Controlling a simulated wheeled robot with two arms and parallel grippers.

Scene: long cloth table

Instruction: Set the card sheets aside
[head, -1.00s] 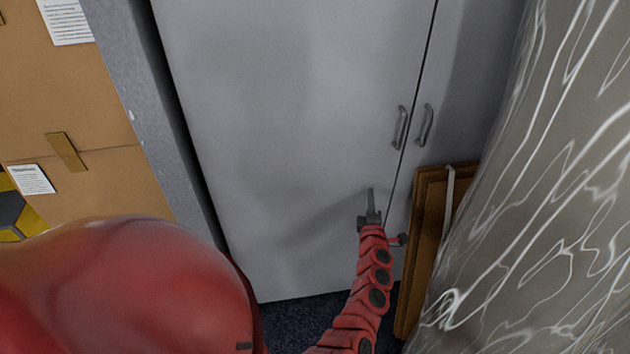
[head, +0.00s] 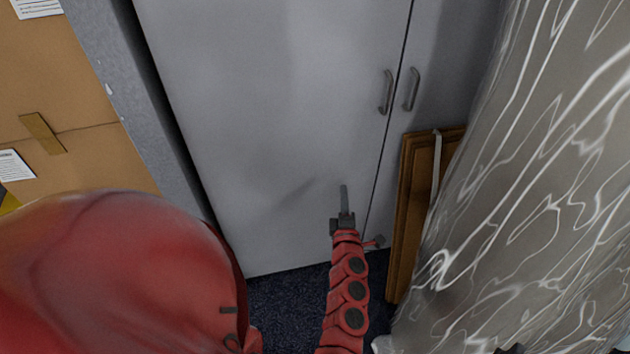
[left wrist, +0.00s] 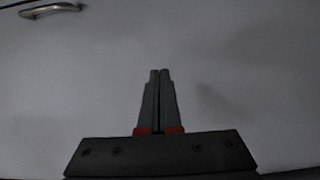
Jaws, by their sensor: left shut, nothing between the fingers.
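No card sheets can be made out in either view. My left gripper (head: 344,200) is in the lower middle of the head view, in front of the grey cabinet (head: 270,120). In the left wrist view its two dark fingers (left wrist: 159,95) are closed together with nothing between them, and the pale cabinet face lies beyond them. My right gripper does not show clearly in any view.
The cabinet has two metal handles (head: 387,92). A wooden framed panel (head: 410,205) leans at its right. A plastic-wrapped stack (head: 530,190) fills the right side. Cardboard boxes (head: 75,90) stand at the left. Dark carpet (head: 290,305) shows below the cabinet.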

